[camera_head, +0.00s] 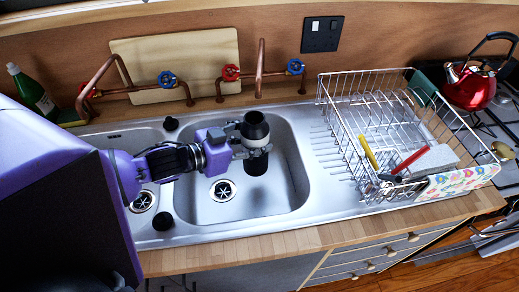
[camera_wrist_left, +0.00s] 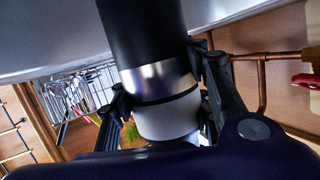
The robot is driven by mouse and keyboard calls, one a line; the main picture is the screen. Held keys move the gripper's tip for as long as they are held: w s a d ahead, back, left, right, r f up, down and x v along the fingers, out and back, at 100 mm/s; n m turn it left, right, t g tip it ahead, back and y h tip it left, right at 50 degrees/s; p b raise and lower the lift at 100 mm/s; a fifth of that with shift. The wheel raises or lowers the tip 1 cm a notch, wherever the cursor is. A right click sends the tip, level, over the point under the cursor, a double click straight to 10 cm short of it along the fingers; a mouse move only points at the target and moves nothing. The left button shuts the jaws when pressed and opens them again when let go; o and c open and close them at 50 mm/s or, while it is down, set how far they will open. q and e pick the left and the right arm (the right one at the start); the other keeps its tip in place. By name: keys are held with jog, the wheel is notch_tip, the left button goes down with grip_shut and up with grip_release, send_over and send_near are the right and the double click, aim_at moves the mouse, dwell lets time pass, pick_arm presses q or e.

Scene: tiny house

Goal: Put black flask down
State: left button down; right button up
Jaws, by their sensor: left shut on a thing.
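The black flask (camera_head: 256,161) is upright, over or in the right bowl of the steel sink (camera_head: 303,190). It has a dark body and a grey band. My left gripper (camera_head: 257,149) is shut around the flask's band. In the left wrist view the flask (camera_wrist_left: 145,35) fills the top middle, with its silver and light grey rings between the fingers of my left gripper (camera_wrist_left: 165,110). Whether the flask's base touches the bowl floor I cannot tell. My right gripper does not show.
A wire dish rack (camera_head: 345,130) with utensils stands right of the sink. Copper pipes with red and blue taps (camera_head: 230,73) run behind it. A green bottle (camera_head: 32,92) stands at the back left, a red kettle (camera_head: 470,86) at the far right. The wooden front edge (camera_head: 290,243) is clear.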

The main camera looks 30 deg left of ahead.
pick_arm(q)
jog(key=w+f, duration=0.2)
jog(key=f, duration=0.1)
jog(key=w+f, duration=0.1)
jog(key=f, duration=0.1)
jog(key=shift+w+a, duration=0.35)
jog(key=shift+a, duration=0.05)
jog(key=shift+w+f+b, duration=0.15)
jog(key=shift+f+b, duration=0.2)
jog(key=shift+f, duration=1.4)
jog(key=c, duration=0.9)
grip_release()
jog(key=shift+f, duration=0.1)
jog(key=shift+c, duration=0.2)
jog(key=v, duration=0.7)
jog(key=shift+s+a, duration=0.2)
jog(key=shift+s, duration=0.05)
